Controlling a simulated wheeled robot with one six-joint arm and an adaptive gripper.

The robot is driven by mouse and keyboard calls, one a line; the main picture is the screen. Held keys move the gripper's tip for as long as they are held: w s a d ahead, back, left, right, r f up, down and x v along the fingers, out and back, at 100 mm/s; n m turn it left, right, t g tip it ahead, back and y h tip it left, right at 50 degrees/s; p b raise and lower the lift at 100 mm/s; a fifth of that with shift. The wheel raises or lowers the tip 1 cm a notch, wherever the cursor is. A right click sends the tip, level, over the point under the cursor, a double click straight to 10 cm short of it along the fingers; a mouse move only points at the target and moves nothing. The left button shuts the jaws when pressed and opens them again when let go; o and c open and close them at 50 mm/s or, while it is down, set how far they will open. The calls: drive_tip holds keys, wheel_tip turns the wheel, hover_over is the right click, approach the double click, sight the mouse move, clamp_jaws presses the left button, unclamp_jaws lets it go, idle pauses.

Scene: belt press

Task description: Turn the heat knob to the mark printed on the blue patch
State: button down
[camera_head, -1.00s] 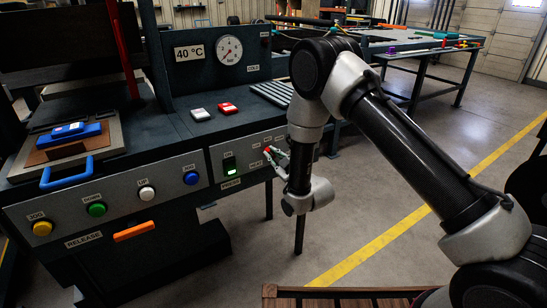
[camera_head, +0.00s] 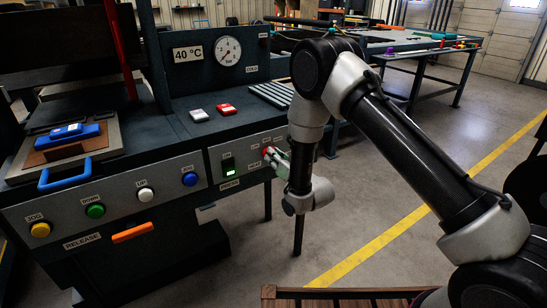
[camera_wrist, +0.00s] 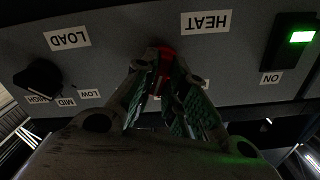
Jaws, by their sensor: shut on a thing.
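The red heat knob (camera_wrist: 165,58) sits on the grey front panel beside the HEAT label (camera_wrist: 207,22). It also shows as a small red spot in the head view (camera_head: 266,152). My gripper (camera_wrist: 168,78) is shut on the knob, with a green-padded finger on each side. In the head view my gripper (camera_head: 271,156) reaches the panel from the right. The fingers hide much of the knob and its scale, so its setting cannot be read. A blue patch (camera_head: 67,131) with a pale print lies on the press at the left; the print is too small to read.
A black LOAD knob (camera_wrist: 38,77) with LOW, MID and HIGH labels is beside my gripper. A lit green switch (camera_head: 228,164) is left of the heat knob. Open floor lies right.

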drive_tip(key=m, duration=0.5)
drive_tip(key=shift+w+d+f+m, duration=0.1)
drive_tip(key=shift+d+f+m, duration=0.05)
drive_tip(key=shift+m, duration=0.15)
idle(0.4)
drive_tip(key=c, duration=1.5)
unclamp_jaws()
drive_tip(key=shift+o, duration=0.2)
drive_tip(key=v, duration=1.2)
